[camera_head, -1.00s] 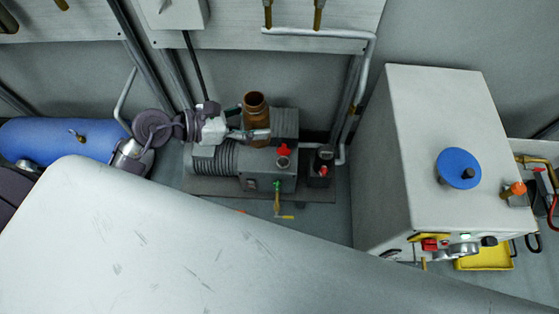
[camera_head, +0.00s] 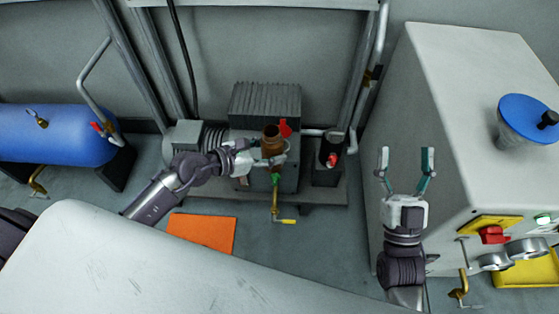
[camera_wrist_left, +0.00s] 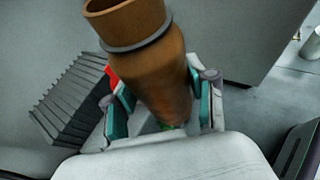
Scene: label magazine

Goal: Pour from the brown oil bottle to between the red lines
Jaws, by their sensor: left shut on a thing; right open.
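The brown oil bottle (camera_head: 272,146) is held by my left gripper (camera_head: 262,158) in front of the grey finned pump (camera_head: 262,103), its open mouth facing up. In the left wrist view the bottle (camera_wrist_left: 148,70) sits between the two teal finger pads of my left gripper (camera_wrist_left: 162,108), with a dark ring around its neck. The bottle looks close to upright. My right gripper (camera_head: 406,165) is open and empty, fingers pointing up the picture beside the white cabinet. I cannot make out red lines or a sight glass; the bottle and gripper cover part of the pump front.
A blue tank (camera_head: 60,135) lies at the left. An orange mat (camera_head: 202,232) lies on the floor. A yellow-handled valve (camera_head: 275,207) sticks out below the pump. A pale surface fills the foreground.

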